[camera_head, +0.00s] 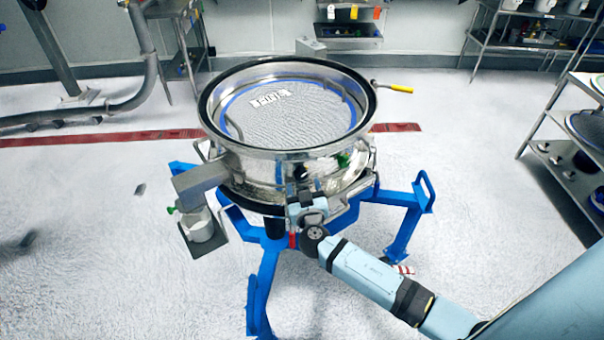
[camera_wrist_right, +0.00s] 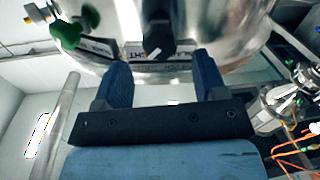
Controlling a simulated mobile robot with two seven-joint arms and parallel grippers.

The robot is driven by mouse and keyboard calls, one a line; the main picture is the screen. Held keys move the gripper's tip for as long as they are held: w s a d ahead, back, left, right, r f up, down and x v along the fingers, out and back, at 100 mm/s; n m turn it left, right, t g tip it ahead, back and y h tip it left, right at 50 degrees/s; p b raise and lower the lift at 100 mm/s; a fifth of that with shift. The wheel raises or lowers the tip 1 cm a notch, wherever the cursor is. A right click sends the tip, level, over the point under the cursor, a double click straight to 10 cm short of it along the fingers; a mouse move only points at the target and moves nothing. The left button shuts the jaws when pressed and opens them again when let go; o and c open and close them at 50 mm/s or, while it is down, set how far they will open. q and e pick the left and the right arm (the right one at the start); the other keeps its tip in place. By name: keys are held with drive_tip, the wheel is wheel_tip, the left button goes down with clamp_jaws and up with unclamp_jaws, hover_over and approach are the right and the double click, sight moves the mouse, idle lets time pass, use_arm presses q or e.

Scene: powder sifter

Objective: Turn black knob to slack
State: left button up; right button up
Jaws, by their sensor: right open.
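The powder sifter (camera_head: 262,175) is a round steel drum with a black rim and a mesh screen on top. The black knob (camera_wrist_right: 158,40) sits on its steel side, with a small white mark on its face and labels beside it. It also shows as a small dark spot in the head view (camera_head: 300,172). My right gripper (camera_head: 303,200) is at the sifter's near side. In the wrist view its blue fingers (camera_wrist_right: 160,76) are open, one on each side below the knob. The knob lies at or just beyond the fingertips; contact cannot be told. My left gripper is out of view.
A green knob (camera_wrist_right: 66,34) is to the left of the black knob in the wrist view. The sifter stands on a blue frame (camera_head: 262,285). A steel outlet chute (camera_head: 200,180) with a container (camera_head: 198,228) is at left. Shelves (camera_head: 570,150) stand at right.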

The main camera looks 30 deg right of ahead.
sight(302, 177)
drive_tip(key=x, duration=0.2)
drive_tip(key=shift+w+d+r+p, duration=0.1)
drive_tip(key=shift+w+p, duration=0.15)
drive_tip(key=shift+p, duration=0.05)
drive_tip(key=shift+w+d, duration=0.2)
drive_tip(key=shift+w, duration=0.3)
drive_tip(key=c, duration=0.9)
